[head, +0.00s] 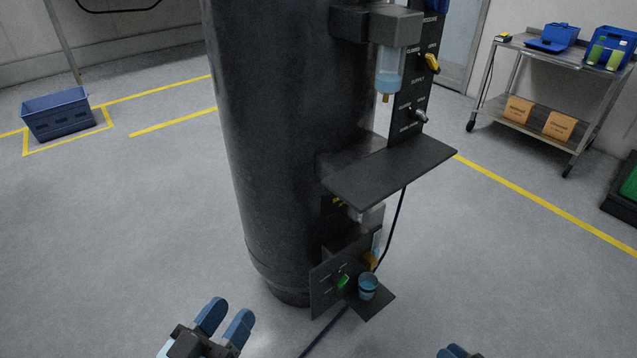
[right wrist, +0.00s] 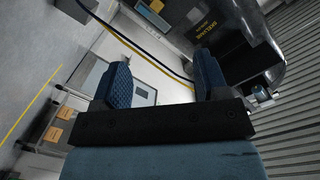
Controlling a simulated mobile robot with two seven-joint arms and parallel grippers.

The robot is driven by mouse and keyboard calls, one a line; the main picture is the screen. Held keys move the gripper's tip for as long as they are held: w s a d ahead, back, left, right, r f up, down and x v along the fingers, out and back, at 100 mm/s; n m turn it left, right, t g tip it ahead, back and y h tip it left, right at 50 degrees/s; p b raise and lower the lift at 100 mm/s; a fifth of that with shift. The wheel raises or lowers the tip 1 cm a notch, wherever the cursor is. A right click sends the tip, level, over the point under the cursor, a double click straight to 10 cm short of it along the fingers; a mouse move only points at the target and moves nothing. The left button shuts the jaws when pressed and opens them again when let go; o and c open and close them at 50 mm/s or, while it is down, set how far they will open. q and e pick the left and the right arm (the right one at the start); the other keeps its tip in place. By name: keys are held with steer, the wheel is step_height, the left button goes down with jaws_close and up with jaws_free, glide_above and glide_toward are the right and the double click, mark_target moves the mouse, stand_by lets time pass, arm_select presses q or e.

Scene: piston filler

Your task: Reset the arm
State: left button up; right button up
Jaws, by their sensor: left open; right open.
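My left gripper (head: 225,322) is at the bottom of the head view, left of the black tank. Its two blue fingers are apart with nothing between them. My right gripper (head: 455,352) only just shows at the bottom edge of the head view, right of the tank's base. In the right wrist view its blue fingers (right wrist: 160,82) stand wide apart and empty. Both grippers are clear of the tank.
A tall black tank (head: 270,150) stands in the middle, with a shelf (head: 385,172), valve panels and a low blue cup (head: 368,285). A blue crate (head: 58,113) is at left. A metal cart (head: 520,90) is at right. The floor around is open.

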steer(key=s+a+r+n, duration=0.2)
steer(key=a+r, duration=0.5)
steer(key=r, duration=0.1)
steer(key=s+a+r+n, duration=0.2)
steer(key=s+a+r, duration=0.1)
steer(key=a+r, duration=0.4)
steer(key=s+a+r+n, duration=0.2)
steer(key=s+r+n, duration=0.15)
steer(key=r, duration=0.75)
steer(key=s+a+r+n, duration=0.2)
steer(key=s+r, duration=0.2)
steer(key=r, duration=0.6)
steer(key=w+a+r+m+t+h, duration=0.2)
steer(key=w+a+r+m+t, duration=0.15)
steer(key=r+m, duration=0.2)
arm_select(q)
steer(key=s+a+r+g+y+p, duration=0.4)
steer(key=a+r+g+y+p, duration=0.1)
steer(key=p, duration=3.1)
step_height(320, 180, up, 2)
steer(key=shift+s+a+r+g, duration=0.15)
steer(key=shift+a+g, duration=0.45)
steer(key=shift+a, duration=0.5)
arm_select(e)
steer(key=s+d+r+g+h, duration=0.5)
steer(key=d+r+g, duration=0.1)
steer(key=shift+d+r+m, duration=0.25)
steer(key=shift+d+m, duration=0.05)
